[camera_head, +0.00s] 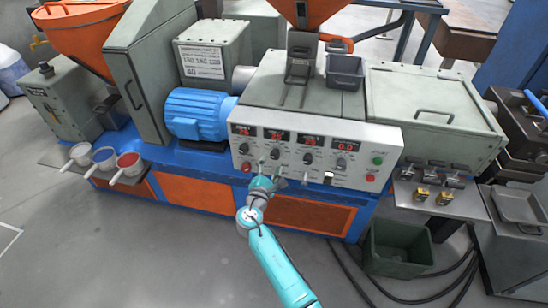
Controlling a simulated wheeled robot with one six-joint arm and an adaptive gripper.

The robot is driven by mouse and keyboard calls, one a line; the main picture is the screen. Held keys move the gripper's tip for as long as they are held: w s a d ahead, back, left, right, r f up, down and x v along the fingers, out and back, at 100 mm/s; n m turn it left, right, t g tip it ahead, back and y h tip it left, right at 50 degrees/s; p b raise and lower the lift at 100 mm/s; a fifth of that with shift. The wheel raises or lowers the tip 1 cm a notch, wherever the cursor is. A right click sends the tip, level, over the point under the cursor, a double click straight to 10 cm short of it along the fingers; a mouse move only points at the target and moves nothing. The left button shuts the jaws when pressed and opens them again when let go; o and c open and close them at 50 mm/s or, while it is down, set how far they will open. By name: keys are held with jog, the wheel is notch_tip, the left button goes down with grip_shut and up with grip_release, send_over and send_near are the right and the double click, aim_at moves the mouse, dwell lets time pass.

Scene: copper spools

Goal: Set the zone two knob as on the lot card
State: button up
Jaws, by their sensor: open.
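The control panel (320,172) on the machine's front carries a row of red displays with a dark knob under each. The second knob from the left (275,153) sits under the second display (275,136); I take it as zone two, but its label and setting are too small to read. My gripper (271,172) is open at the panel's lower edge, just below this knob and seemingly apart from it. The fingertips are small and partly hidden. A white card (202,62) with rows of dark figures, likely the lot card, is on the grey box; its figures are not surely legible.
A red button (246,167) is left of my gripper; a green button (378,160) and another red button (371,178) are at the panel's right. A blue motor (198,113) stands left. Handled cups (128,160) sit on a left shelf. A bin (397,248) and cables lie on the floor.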

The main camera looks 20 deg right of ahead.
aim_at(274, 157)
jog(key=shift+x, duration=2.05)
jog(key=c, duration=1.2)
